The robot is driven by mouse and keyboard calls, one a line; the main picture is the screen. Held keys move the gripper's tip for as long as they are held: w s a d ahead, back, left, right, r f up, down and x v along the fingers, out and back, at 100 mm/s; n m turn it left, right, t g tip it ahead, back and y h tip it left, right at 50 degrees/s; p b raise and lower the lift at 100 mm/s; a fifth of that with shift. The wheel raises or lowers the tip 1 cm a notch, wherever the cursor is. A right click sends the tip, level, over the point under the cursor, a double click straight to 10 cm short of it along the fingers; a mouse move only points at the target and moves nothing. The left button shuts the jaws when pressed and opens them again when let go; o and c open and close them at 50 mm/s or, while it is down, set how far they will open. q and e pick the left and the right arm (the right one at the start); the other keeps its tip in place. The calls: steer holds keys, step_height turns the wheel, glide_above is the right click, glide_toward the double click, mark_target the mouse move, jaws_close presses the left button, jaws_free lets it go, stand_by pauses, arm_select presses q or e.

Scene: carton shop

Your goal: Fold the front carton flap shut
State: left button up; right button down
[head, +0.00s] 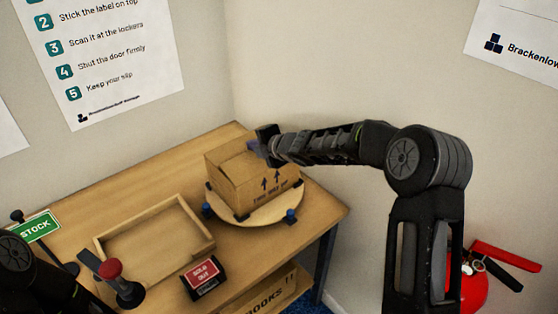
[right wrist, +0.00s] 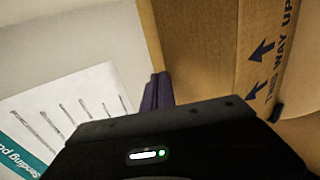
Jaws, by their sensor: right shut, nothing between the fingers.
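A brown cardboard carton (head: 232,191) with printed arrows stands on a round wooden board (head: 262,216). It also shows at the right of the right wrist view (right wrist: 205,50), with the arrow print. My right gripper (head: 258,148) is at the carton's top, toward the back right; its purple fingers (right wrist: 157,92) are shut and empty. They look close to a carton edge, but I cannot tell whether they touch it. The gripper and arm hide part of the top, so the positions of the flaps are not clear.
An empty wooden tray (head: 205,247) lies left of the carton. A red and black sign block (head: 202,275), a red-knobbed tool (head: 110,270) and a green sign (head: 35,228) are nearby. Walls close in behind and right. A red extinguisher (head: 472,290) stands at the lower right.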

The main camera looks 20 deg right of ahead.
steer(key=shift+w+a+f, duration=0.1)
steer(key=shift+w+f, duration=0.1)
steer(key=shift+f, duration=0.25)
steer(key=shift+r, duration=0.1)
stand_by(0.4)
steer(key=shift+r+p, duration=0.55)
steer(key=shift+r, duration=0.15)
